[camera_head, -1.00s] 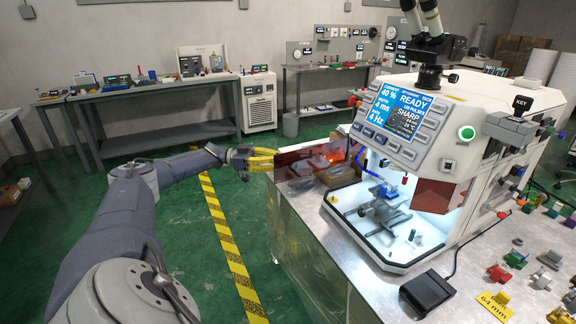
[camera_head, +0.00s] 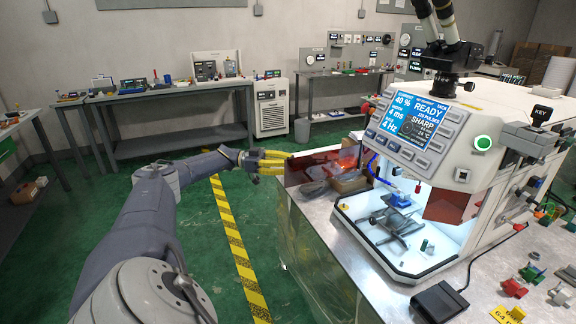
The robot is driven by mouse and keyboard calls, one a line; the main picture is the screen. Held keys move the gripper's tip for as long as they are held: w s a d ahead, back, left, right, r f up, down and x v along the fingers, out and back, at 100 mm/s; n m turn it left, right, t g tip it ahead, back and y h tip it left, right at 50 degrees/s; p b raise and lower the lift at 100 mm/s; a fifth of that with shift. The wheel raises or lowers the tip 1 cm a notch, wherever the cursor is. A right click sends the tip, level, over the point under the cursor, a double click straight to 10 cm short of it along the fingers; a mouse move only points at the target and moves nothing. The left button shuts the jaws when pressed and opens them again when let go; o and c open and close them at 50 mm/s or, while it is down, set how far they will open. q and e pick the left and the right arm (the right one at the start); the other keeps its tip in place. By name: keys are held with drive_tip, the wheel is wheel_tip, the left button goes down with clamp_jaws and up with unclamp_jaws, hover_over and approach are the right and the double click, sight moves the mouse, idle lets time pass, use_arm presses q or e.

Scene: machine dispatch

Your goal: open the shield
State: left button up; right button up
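The shield appears to be the dark red see-through panel (camera_head: 322,168) standing out to the left of the white machine's lit work chamber (camera_head: 400,222). A second dark red panel (camera_head: 448,204) hangs at the chamber's right side. My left gripper (camera_head: 286,163) has yellow fingers that show a gap between them. Its fingertips are at the left end of the shield. I cannot tell whether they touch it. My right gripper is not in view.
The machine stands on a metal-topped bench (camera_head: 352,262). A black pedal box (camera_head: 438,301) lies in front of it, with small coloured parts (camera_head: 514,287) at the right. A blue cable hangs at the chamber's left. Green floor (camera_head: 200,258) with a yellow-black strip is clear.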

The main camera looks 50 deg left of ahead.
use_arm(q)
drive_tip(key=shift+o, duration=1.2)
drive_tip(key=shift+s+a+r, duration=0.1)
drive_tip(key=shift+r, duration=0.45)
drive_tip(key=shift+f, duration=0.15)
drive_tip(key=v, duration=1.2)
drive_tip(key=shift+f, duration=0.1)
